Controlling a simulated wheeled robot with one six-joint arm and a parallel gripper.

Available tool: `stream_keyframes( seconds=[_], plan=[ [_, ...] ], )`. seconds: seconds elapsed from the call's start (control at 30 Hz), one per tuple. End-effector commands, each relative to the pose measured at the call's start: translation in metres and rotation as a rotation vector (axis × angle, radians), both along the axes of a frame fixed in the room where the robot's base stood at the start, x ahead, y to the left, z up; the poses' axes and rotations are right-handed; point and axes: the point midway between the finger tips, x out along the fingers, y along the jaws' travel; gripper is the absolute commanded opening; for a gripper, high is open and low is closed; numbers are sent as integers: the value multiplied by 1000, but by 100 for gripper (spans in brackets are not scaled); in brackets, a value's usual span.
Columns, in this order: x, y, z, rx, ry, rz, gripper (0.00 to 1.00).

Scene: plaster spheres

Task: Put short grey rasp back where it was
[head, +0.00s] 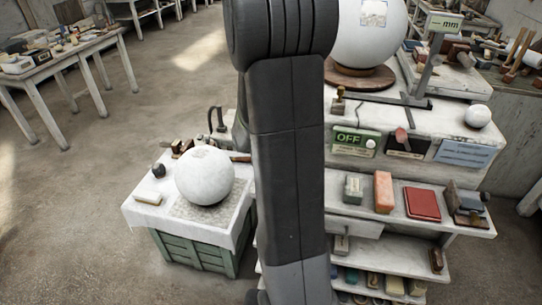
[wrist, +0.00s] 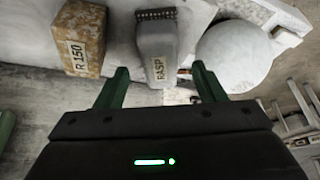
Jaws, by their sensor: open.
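In the wrist view, a grey tool (wrist: 157,42) with a label reading RASP lies on a pale surface, with a dark toothed strip at its far end. My gripper (wrist: 160,72) is open, its two green fingers on either side of the tool's labelled near end. Whether the fingers are level with it or short of it I cannot tell. Nothing is held between them. In the head view my arm covers the middle, and neither my gripper nor the labelled tool can be made out there.
A tan block marked R 150 (wrist: 80,40) lies left of the tool and a white sphere (wrist: 233,58) right of it. In the head view, a plaster sphere (head: 204,175) sits on a cloth-covered green crate (head: 190,251).

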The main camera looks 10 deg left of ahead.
Motion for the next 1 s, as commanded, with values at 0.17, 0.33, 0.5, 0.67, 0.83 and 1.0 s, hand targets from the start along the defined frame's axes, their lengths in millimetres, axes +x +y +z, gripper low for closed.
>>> stream_keyframes(
  seconds=[0.17,0.33,0.5,0.67,0.83,1.0],
  plan=[
    [-9,-3,25,3,-4,0,63],
    [-18,-6,47,2,-3,0,63],
    [-24,-9,63,1,-1,0,63],
    [-27,-10,71,1,0,0,63],
    [-28,-10,72,-1,2,0,63],
    [-28,-10,72,0,1,0,63]
  ],
)
